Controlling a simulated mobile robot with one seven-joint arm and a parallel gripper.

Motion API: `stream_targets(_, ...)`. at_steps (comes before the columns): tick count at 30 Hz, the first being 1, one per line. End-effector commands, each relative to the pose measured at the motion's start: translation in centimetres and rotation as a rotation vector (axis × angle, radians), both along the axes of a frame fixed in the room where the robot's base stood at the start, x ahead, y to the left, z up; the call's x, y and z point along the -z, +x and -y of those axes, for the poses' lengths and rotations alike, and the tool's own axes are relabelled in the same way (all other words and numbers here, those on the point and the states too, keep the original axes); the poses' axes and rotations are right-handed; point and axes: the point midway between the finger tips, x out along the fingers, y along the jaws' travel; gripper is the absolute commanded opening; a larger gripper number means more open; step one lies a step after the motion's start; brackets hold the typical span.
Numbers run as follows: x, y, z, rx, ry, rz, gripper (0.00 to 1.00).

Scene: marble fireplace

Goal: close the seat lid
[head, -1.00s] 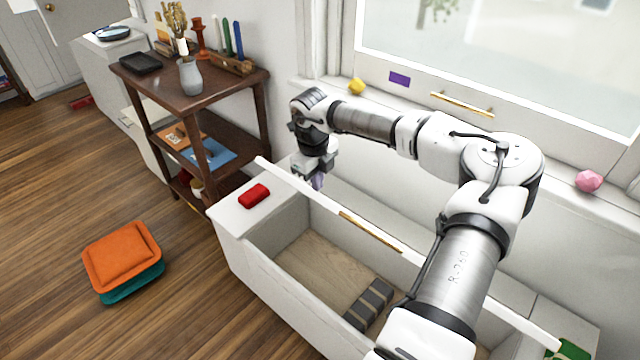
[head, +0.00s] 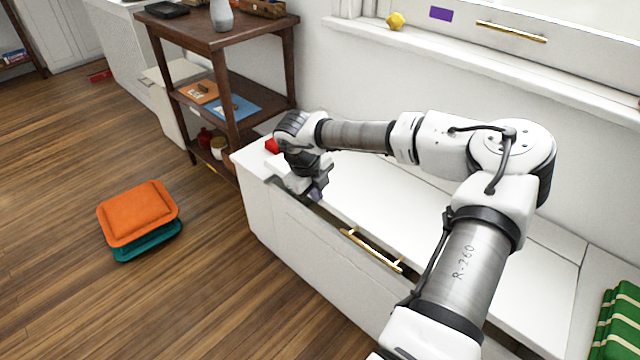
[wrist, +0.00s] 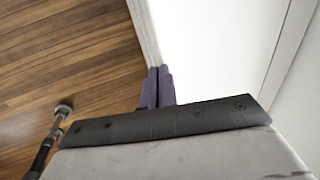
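The white seat lid (head: 390,205) lies down over the white window bench (head: 300,235), close to flat. A narrow dark gap shows along its front edge, so it looks slightly raised. Its gold handle (head: 372,250) is at the front edge. My gripper (head: 318,192) is at the lid's front edge near its left end, pointing down. In the wrist view, the purple fingers (wrist: 158,70) are side by side and look shut, with nothing visible between them. Their tips are at the lid's edge; I cannot tell whether they touch it. The bench's inside is hidden.
Green striped cloth (head: 622,320) lies at the right end. A brown shelf (head: 215,35) stands to the left. Orange (head: 138,212) and teal cushions lie on the otherwise open floor.

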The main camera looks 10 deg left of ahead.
Motion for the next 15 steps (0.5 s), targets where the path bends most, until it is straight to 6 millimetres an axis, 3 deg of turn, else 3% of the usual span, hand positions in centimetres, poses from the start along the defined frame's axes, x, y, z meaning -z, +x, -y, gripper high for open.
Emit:
stream_targets(1,2.3,-0.2,-0.1,-0.002,-0.001,-0.002,0.00)
stream_targets(6,5.5,-0.6,-0.4,-0.001,0.000,-0.002,0.00)
stream_targets(15,8.6,-0.8,-0.6,0.000,0.000,0.000,0.00)
